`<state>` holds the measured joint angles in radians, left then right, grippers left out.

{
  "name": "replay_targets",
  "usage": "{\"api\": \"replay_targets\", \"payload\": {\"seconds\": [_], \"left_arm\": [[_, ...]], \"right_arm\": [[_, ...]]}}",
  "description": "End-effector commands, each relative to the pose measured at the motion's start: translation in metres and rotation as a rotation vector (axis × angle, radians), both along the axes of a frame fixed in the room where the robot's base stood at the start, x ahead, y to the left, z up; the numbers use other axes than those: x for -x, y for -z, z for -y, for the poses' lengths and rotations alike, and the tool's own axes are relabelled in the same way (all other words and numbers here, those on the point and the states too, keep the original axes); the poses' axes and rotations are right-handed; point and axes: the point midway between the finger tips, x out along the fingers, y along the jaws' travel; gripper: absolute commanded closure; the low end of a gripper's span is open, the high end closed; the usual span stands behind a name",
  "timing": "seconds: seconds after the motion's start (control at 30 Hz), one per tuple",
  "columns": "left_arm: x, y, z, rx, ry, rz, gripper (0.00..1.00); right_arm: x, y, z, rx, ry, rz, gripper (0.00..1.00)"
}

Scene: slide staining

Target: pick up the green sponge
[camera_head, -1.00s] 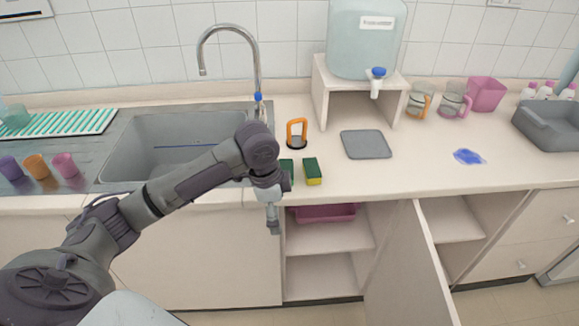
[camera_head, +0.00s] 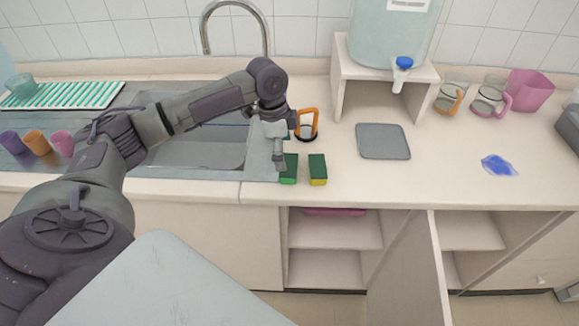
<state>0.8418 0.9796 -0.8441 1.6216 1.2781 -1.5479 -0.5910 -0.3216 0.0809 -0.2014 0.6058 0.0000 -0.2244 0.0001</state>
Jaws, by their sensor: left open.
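The green sponge (camera_head: 289,169) lies on the counter beside the sink's right edge; it has a dark green top and a brighter green front. A second sponge (camera_head: 317,170), dark green on top and yellow in front, lies just to its right with a small gap between. My left gripper (camera_head: 279,163) is open, pointing down at the green sponge's left back side. It covers a little of that area, and I cannot tell whether it touches the sponge. Nothing shows in its fingers. My right gripper is not in view.
A grey mat (camera_head: 383,141) lies to the right, with a blue patch (camera_head: 498,166) farther right. The sink (camera_head: 190,150) is on the left. A cabinet door (camera_head: 416,265) stands open below the counter.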

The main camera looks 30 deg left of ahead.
Motion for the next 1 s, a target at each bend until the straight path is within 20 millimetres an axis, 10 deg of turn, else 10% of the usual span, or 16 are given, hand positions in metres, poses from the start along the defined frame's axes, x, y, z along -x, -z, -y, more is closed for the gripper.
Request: {"api": "replay_targets", "payload": {"seconds": [0.23,0.7,0.87,1.0], "left_arm": [[-0.003,0.024,0.010,0.001,0.000,-0.003,0.00],[-0.005,0.053,0.014,-0.001,0.001,0.002,0.00],[-0.005,0.052,0.014,-0.001,0.001,0.001,0.27],[-0.005,0.052,0.014,-0.001,0.001,0.001,0.28]], "right_arm": [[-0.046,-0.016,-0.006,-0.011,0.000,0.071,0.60],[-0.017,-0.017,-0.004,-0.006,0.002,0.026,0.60],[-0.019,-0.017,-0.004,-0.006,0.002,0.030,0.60],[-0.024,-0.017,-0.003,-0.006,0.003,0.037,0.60]]}}
